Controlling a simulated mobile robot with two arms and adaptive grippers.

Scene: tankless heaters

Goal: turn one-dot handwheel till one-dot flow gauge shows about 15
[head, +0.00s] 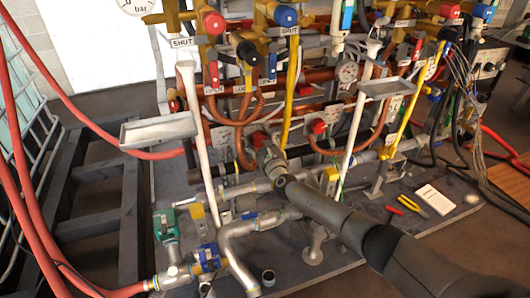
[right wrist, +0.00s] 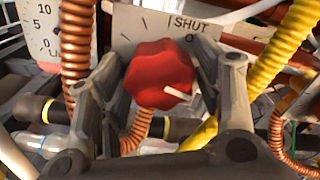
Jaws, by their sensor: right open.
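A red lobed handwheel (right wrist: 158,75) sits between the fingers of my right gripper (right wrist: 156,62) in the right wrist view. The fingers are open on either side of it; whether they touch it I cannot tell. A pale plate behind it reads SHUT (right wrist: 190,24) and has tick marks. A white flow gauge (right wrist: 40,28) with marks 10, 5 and 0 is cut off at the upper left; its reading is not clear. No dot marking is clear enough to identify either. In the head view my right gripper (head: 266,155) is at the pipes, with the red handwheel (head: 258,139) just beyond it.
Copper and yellow pipes crowd around the gripper. A grey tray (head: 158,130) stands at left and another (head: 386,88) at right. Other red handwheels (head: 318,126) are close by. Pliers (head: 411,205) and a white pad (head: 435,199) lie on the base at right.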

